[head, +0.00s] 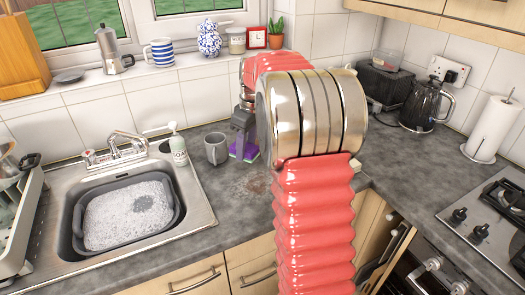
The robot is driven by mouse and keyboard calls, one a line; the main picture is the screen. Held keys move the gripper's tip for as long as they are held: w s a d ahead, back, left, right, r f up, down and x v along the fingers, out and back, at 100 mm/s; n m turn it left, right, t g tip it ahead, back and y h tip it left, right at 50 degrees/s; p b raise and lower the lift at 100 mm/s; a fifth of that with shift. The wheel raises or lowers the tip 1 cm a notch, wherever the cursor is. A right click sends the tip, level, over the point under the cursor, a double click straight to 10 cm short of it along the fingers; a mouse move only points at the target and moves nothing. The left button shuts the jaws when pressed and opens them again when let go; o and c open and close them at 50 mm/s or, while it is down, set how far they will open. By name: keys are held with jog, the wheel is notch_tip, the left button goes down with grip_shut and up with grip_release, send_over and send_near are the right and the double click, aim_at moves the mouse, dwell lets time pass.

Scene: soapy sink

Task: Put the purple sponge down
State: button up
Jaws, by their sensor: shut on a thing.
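The purple sponge (249,154) shows as a small purple patch at my gripper's lower end, low over the grey countertop to the right of the grey mug (216,148). My gripper (241,145) points down and is shut on the sponge. My red and silver arm covers the area to the right of it. I cannot tell whether the sponge touches the counter.
The sink with a basin of soapy water (125,215) is at the left, with a soap bottle (178,145) at its back right corner. A kettle (425,107) and a paper towel roll (492,130) stand at the right. The counter in front of the mug is clear, with a brownish stain.

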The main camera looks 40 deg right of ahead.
jog(key=w+a+r+m, duration=0.1)
jog(key=w+a+m, duration=0.1)
jog(key=a, duration=0.6)
jog(key=w+a+r+m+h, duration=0.1)
jog(key=w+a+m, duration=0.2)
jog(key=a, duration=0.5)
jog(key=w+a+r+m, duration=0.2)
jog(key=a+m, duration=0.1)
jog(key=a, duration=0.5)
jog(key=shift+w+a, duration=0.25)
jog(key=shift+a, duration=0.05)
jog(key=shift+s, duration=0.1)
